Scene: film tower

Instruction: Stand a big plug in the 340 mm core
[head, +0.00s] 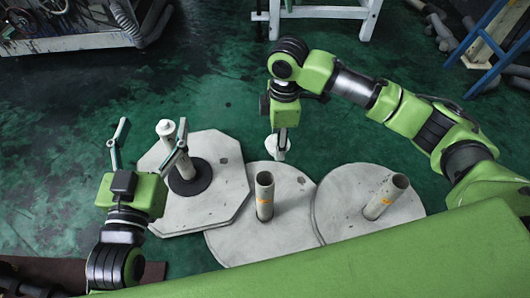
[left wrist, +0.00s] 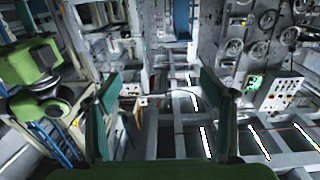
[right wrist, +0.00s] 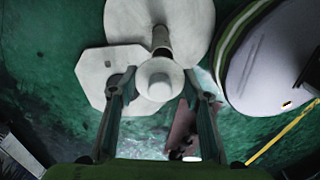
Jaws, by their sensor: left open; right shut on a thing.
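My right gripper (head: 278,148) is shut on a white big plug (head: 275,146), held behind the middle core in the head view. The plug (right wrist: 160,82) also shows between the fingers in the right wrist view. The middle and right cores have open tops and orange marks. Which one is 340 mm I cannot tell. My left gripper (head: 151,146) is open and empty, in front of the left core in the picture.
The left core stands in a black ring on an octagonal plate (head: 225,160). The other two stand on a middle round plate (head: 225,243) and a right round plate (head: 337,195). Green floor (head: 220,85) behind is clear. A white-legged frame (head: 320,12) stands at the back.

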